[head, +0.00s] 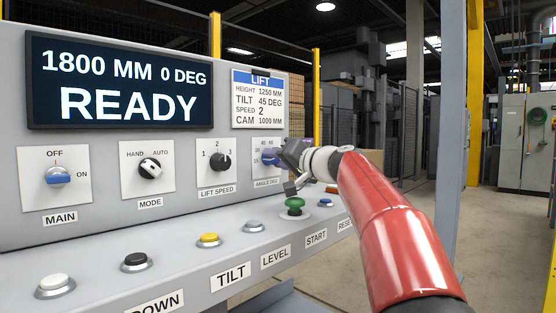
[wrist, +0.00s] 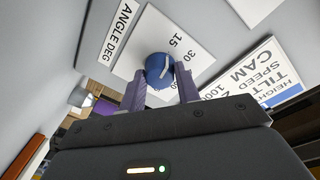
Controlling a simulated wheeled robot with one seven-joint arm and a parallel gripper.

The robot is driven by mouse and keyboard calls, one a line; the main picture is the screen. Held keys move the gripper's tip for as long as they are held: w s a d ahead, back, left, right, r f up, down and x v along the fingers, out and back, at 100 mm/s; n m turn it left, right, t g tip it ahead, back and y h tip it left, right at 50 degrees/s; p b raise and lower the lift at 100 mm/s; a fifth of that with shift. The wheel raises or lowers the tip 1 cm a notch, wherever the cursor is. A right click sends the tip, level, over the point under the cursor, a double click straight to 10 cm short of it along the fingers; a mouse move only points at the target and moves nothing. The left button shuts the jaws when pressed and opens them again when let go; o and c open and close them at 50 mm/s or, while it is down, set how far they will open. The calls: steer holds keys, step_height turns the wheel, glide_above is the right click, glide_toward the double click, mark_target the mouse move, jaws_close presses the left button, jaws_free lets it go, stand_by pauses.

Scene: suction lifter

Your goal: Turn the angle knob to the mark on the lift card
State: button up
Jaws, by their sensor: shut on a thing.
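The blue angle knob (wrist: 158,66) sits on a white plate marked ANGLE DEG (wrist: 150,30). My gripper (wrist: 160,88) is shut on the knob, one finger on each side of it. In the wrist view the numbers 15 and 30 show beside the knob; the other marks are hidden or unclear. A white pointer line shows on the knob, but I cannot tell exactly which number it meets. In the head view my gripper (head: 277,157) covers much of the knob. The lift card (head: 259,99) reads height 1250 MM, tilt 45 DEG, speed 2, cam 1000 MM.
The display (head: 120,83) reads 1800 MM, 0 DEG, READY. Left of the angle plate are the speed knob (head: 220,161), mode knob (head: 150,169) and main switch (head: 59,175). Below my gripper, a green START button (head: 295,204) and other buttons line the sloping ledge.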

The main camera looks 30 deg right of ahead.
steer(key=shift+m, duration=0.3)
steer(key=shift+d+r+m+g+y+p, duration=0.1)
steer(key=shift+m+g+y+p, duration=0.2)
steer(key=shift+m+p, duration=2.5)
steer(key=shift+r+m+g+y+p, duration=0.3)
steer(key=shift+m+p, duration=0.85)
steer(key=shift+m, duration=3.25)
steer(key=shift+f, duration=0.25)
steer(key=o, duration=1)
